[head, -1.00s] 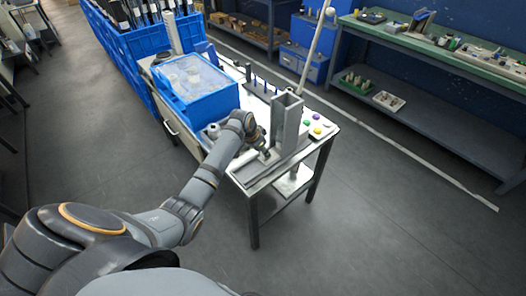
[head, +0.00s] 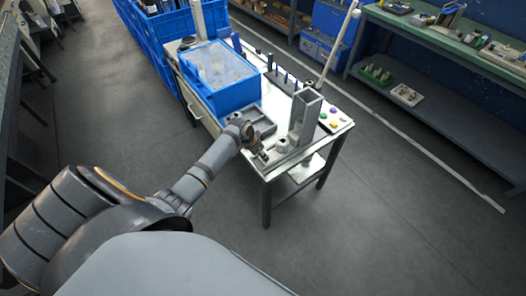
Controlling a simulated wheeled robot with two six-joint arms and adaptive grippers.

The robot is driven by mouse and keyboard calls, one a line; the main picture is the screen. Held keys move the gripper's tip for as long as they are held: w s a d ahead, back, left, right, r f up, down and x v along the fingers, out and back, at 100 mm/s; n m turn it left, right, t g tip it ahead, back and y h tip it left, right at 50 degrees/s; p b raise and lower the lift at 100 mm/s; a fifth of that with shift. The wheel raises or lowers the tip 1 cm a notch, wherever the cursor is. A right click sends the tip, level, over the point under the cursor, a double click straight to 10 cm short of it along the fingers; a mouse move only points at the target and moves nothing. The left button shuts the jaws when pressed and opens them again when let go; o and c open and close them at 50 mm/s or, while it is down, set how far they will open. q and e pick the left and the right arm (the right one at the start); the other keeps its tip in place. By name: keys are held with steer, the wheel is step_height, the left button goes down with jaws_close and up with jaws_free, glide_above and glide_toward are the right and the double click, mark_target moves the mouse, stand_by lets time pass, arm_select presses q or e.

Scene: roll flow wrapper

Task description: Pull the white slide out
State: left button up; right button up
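My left gripper (head: 263,157) is small and dark in the head view, at the front edge of the machine table (head: 268,174). It is beside the base of an upright grey metal channel (head: 307,118). A small pale block with a dark round top (head: 283,144) sits between the gripper and the channel; I cannot tell for sure that it is the white slide. The gripper and wrist cover part of the table front. The fingers are too small to show whether they are open or shut. My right gripper is not in view.
A blue bin (head: 228,98) with clear contents stands on the table behind my wrist. Coloured buttons (head: 333,114) sit on the right side, and a row of dark pegs (head: 286,79) stands at the back. The floor in front and right is clear.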

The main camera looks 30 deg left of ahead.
arm_select(q)
steer(key=shift+o, duration=1.1)
steer(key=shift+r, duration=0.15)
steer(key=v, duration=1.1)
steer(key=shift+s+r, duration=0.2)
steer(key=shift+r, duration=0.2)
steer(key=s+a+f+n+y, duration=0.15)
steer(key=s+f, duration=0.25)
steer(key=f, duration=0.5)
steer(key=s+a+f+n+g, duration=0.15)
steer(key=s+f, duration=0.25)
steer(key=f, duration=0.6)
steer(key=s+a+f+n+t+y, duration=0.15)
steer(key=s+f, duration=0.25)
steer(key=f, duration=0.5)
steer(key=s+d+f+g, duration=0.1)
steer(key=s+d+f, duration=0.2)
steer(key=s, duration=0.6)
steer(key=s+d+f+g, duration=0.1)
steer(key=s+d+f, duration=0.2)
steer(key=s+f, duration=0.4)
steer(key=s+d+f, duration=0.3)
steer(key=s+f, duration=0.2)
steer(key=s, duration=0.6)
steer(key=shift+s+d+g, duration=0.2)
steer(key=shift+d+g, duration=0.1)
steer(key=shift+g, duration=0.1)
